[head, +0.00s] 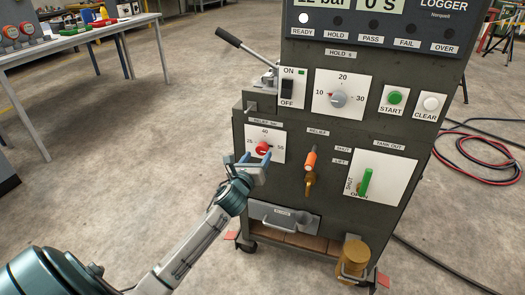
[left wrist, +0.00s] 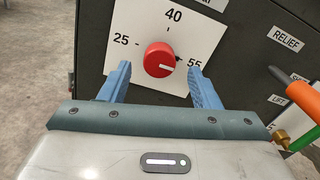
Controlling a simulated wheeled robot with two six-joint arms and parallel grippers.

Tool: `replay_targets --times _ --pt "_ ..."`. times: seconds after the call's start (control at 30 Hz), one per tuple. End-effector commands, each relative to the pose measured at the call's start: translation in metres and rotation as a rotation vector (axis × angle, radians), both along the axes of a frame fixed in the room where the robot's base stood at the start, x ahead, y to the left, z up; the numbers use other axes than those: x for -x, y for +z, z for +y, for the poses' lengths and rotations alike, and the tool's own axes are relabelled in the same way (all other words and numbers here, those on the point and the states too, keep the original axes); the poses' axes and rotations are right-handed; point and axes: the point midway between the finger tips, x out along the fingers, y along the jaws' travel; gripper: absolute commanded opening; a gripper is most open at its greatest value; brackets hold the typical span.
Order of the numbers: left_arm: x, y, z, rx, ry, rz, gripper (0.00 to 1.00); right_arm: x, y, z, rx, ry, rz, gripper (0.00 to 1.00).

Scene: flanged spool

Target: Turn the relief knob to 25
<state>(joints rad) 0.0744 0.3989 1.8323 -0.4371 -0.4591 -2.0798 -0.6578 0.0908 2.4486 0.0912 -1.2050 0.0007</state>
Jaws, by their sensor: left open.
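The red relief knob (head: 263,148) sits on a white dial plate (head: 278,137) marked 25, 40 and what reads as 55, on the left of the cabinet front. My left gripper (head: 256,161) is open just in front of the plate. In the left wrist view its blue fingers (left wrist: 159,72) stand on either side of the knob, slightly below it, with gaps visible. Contact with the plate cannot be told. My right gripper is not in view.
An orange-handled relief lever (head: 311,160) is right of the knob, with a green tank valve handle (head: 365,182) further right. A timer dial (head: 338,100) and ON/OFF switch (head: 288,88) are above. A drawer (head: 284,217) is below. Open floor lies left.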

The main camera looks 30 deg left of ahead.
Motion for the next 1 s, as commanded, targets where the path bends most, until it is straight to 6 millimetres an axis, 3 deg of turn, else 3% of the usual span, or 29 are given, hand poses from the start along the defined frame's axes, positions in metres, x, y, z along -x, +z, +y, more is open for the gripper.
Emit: replay_targets --times 0.1,0.3,0.67,0.9,1.0 --pt "-0.021 0.0 0.005 0.002 0.001 0.0 0.57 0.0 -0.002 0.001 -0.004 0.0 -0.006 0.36" --pt "-0.042 -0.001 0.01 0.002 0.0 0.0 0.57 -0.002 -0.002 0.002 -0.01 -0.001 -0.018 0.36" --pt "-0.048 -0.001 0.011 0.002 0.0 0.0 0.57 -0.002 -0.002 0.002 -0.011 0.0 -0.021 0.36" --pt "-0.047 -0.001 0.011 0.002 0.0 0.0 0.14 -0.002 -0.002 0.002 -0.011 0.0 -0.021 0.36" --pt "-0.047 -0.001 0.011 0.002 0.0 0.0 0.12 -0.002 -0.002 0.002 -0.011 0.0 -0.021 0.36"
